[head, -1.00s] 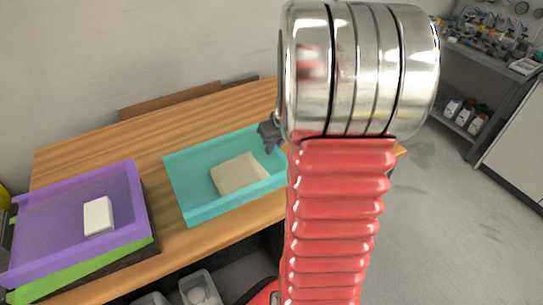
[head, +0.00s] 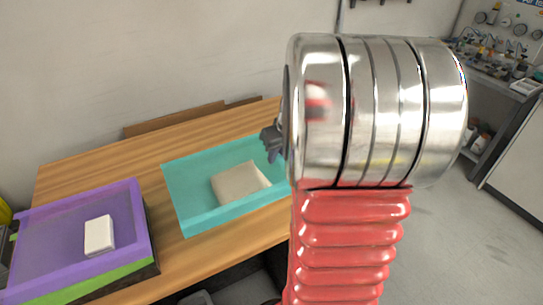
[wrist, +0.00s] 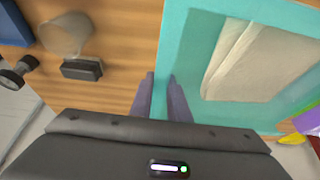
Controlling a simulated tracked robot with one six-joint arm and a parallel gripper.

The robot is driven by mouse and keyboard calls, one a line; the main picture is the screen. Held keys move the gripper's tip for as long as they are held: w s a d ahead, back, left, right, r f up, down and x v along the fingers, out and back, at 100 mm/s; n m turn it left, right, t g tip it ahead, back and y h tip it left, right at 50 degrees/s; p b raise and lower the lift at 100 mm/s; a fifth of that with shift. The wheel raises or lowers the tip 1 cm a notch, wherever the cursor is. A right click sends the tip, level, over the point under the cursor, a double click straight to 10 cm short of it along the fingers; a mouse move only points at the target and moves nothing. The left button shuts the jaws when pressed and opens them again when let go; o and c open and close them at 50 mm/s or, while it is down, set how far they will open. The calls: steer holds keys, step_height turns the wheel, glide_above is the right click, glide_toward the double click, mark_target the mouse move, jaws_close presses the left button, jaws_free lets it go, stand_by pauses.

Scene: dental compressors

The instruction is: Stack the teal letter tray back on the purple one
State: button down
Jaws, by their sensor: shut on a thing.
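The teal letter tray (head: 185,215) is in the middle of the head view, apart from the purple tray and to its right. A cream stack of paper or cloth (head: 238,182) lies in it. My gripper (head: 272,148) is shut on the tray's wall at its right end; in the wrist view the fingers (wrist: 162,85) straddle the teal edge (wrist: 180,45). The purple letter tray (head: 60,240) lies at the left of the table on a green tray (head: 100,285), with a white block (head: 99,235) in it. My arm hides the teal tray's right edge.
The wooden table (head: 100,165) is bare behind the trays and in the gap between them. In the wrist view a beige mug (wrist: 65,35), a small black block (wrist: 82,70) and a dumbbell-like object (wrist: 17,72) stand beside the teal tray. Shelving (head: 500,85) is at the far right.

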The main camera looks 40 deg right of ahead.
steer(key=shift+r, duration=0.15)
steer(key=w+r, duration=0.1)
steer(key=w+a+r, duration=0.1)
steer(key=w, duration=0.1)
steer(key=w+a+r, duration=0.1)
steer(key=w, duration=0.1)
steer(key=shift+a+r, duration=0.1)
steer(key=shift+r, duration=0.1)
step_height(320, 180, up, 4)
steer(key=n, duration=0.2)
glide_above(219, 148)
steer(key=shift+f+y, duration=0.15)
steer(key=shift+y, duration=0.25)
steer(key=w+a+r+n+y, duration=0.1)
steer(key=w+a+n, duration=0.1)
steer(key=a, duration=0.8)
steer(key=w+a+r+n, duration=0.1)
steer(key=w+a, duration=0.4)
steer(key=a, duration=0.6)
steer(key=shift+w+a+n+y, duration=0.15)
steer(key=shift+w+n+y, duration=0.2)
steer(key=shift+n, duration=0.35)
steer(key=shift+s, duration=0.1)
